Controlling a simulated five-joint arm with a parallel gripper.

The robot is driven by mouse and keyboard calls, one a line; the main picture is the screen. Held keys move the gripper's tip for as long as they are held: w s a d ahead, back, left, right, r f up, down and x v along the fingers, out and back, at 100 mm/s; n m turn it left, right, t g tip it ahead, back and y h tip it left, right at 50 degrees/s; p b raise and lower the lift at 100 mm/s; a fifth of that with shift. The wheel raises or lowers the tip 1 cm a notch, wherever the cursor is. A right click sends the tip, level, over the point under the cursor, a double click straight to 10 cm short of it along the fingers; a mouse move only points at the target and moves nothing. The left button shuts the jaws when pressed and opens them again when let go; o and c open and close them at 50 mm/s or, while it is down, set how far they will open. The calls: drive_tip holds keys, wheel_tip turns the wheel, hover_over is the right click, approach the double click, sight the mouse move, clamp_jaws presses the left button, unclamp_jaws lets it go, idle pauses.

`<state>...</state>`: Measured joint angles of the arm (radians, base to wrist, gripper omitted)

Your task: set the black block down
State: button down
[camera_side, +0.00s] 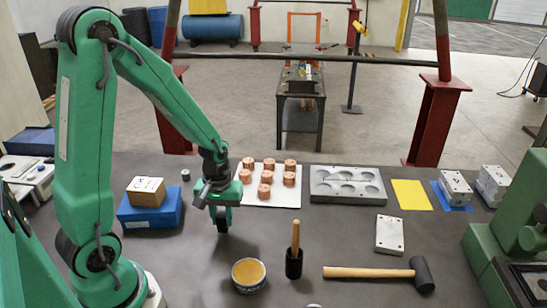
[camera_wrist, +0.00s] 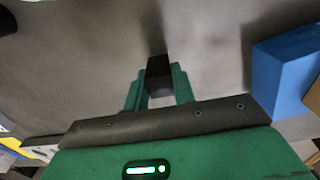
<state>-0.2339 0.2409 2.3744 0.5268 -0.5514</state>
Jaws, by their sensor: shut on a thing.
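The black block (camera_wrist: 159,70) is between the two green fingers of my gripper (camera_wrist: 159,90) in the wrist view. The fingers are shut on its sides, and its dark end reaches past their tips. In the side view my gripper (camera_side: 222,212) points down over the dark table (camera_side: 190,260), in front of the white board. The block (camera_side: 222,226) shows there as a small dark shape under the gripper. I cannot tell whether its bottom touches the table.
A blue box (camera_side: 150,213) with a cardboard box (camera_side: 146,191) on it stands left of my gripper. Copper pieces stand on a white board (camera_side: 285,203) behind right.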

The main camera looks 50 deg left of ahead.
sight(222, 214)
drive_tip(key=shift+f, duration=0.55)
drive_tip(key=shift+f, duration=0.1)
drive_tip(key=c, duration=1.2)
unclamp_jaws()
drive_tip(key=shift+o, duration=0.2)
wheel_tip(222, 214, up, 12)
